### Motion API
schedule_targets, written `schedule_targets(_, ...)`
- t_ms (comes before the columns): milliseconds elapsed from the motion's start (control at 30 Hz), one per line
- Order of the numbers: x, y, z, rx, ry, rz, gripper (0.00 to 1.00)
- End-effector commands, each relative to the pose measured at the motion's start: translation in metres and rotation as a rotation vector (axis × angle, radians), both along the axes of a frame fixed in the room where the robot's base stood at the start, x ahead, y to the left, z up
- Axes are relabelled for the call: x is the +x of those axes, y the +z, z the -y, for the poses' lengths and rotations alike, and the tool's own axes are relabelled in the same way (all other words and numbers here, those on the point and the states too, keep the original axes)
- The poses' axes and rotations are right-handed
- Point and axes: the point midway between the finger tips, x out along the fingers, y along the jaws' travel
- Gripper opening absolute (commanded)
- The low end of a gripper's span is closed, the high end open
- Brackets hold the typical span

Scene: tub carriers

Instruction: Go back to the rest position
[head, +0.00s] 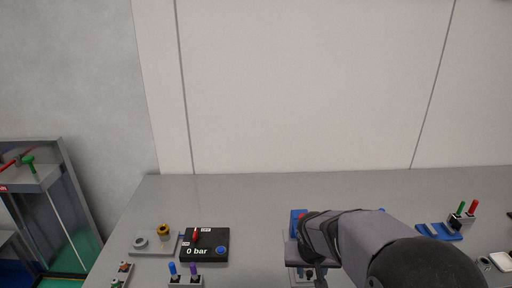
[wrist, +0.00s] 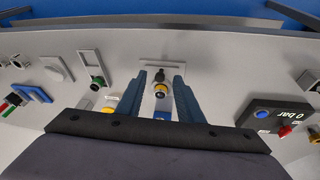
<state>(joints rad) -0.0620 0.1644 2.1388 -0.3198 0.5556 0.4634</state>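My gripper (wrist: 161,76) shows in the wrist view with its two blue-grey fingers apart and nothing held between them. A small black and yellow fitting (wrist: 160,88) on a light grey plate shows in the gap between the fingers, with space visible on both sides. How far the fingertips are above it I cannot tell. In the head view my arm comes in from the lower right and hides much of the gripper and the bench under it.
A black box reading "0 bar" (head: 204,245) stands left of my arm on the grey bench (head: 250,190). The back of the bench is clear.

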Motion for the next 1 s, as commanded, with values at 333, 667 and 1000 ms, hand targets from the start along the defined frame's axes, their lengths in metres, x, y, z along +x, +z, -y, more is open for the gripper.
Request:
schedule_targets(333, -0.174, -0.050, -0.021, 0.097, 0.221, -0.401, 0.34)
schedule_targets(667, -0.190, -0.033, -0.017, 0.125, 0.159, -0.328, 0.34)
schedule_targets(1000, -0.188, -0.032, -0.016, 0.124, 0.153, -0.323, 0.34)
